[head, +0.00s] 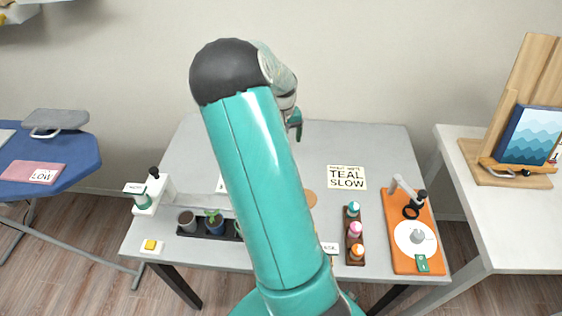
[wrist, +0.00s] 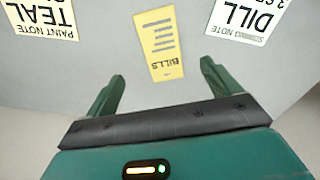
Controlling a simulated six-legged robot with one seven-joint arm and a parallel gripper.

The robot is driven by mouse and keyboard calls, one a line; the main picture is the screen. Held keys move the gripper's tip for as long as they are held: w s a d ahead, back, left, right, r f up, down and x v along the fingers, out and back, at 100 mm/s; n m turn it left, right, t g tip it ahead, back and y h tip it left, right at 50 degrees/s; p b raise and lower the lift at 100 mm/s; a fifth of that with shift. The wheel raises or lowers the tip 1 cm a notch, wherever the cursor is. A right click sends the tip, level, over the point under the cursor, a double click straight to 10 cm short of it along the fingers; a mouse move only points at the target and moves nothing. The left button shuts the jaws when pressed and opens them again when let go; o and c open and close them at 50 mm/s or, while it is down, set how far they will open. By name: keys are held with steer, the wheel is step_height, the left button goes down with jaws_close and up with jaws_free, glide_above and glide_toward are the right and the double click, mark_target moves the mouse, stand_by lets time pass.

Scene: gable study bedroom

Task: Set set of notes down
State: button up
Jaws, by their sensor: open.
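My gripper (wrist: 163,72) is open, with its two green fingers apart and nothing between them. In the wrist view a yellow sheet or pad marked BILLS (wrist: 159,42) lies on the grey table, just beyond and between the fingertips. I cannot tell which of these is the set of notes. In the head view my arm hides the yellow sheet and most of the gripper; the TEAL SLOW note (head: 346,177) shows right of the arm.
On the grey table (head: 385,145) stand a dark tray with pots (head: 190,231), a rack of coloured bottles (head: 354,236) and an orange board with a clamp-like tool (head: 405,259). A yellow block on a white base (head: 151,246) sits front left. The table's back right is clear.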

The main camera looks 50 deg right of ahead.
step_height(320, 180, down, 10)
steer(key=shift+w+f, duration=0.15)
steer(key=shift+f, duration=0.05)
stand_by(0.3)
steer(key=c, duration=1.2)
steer(key=shift+r, duration=0.1)
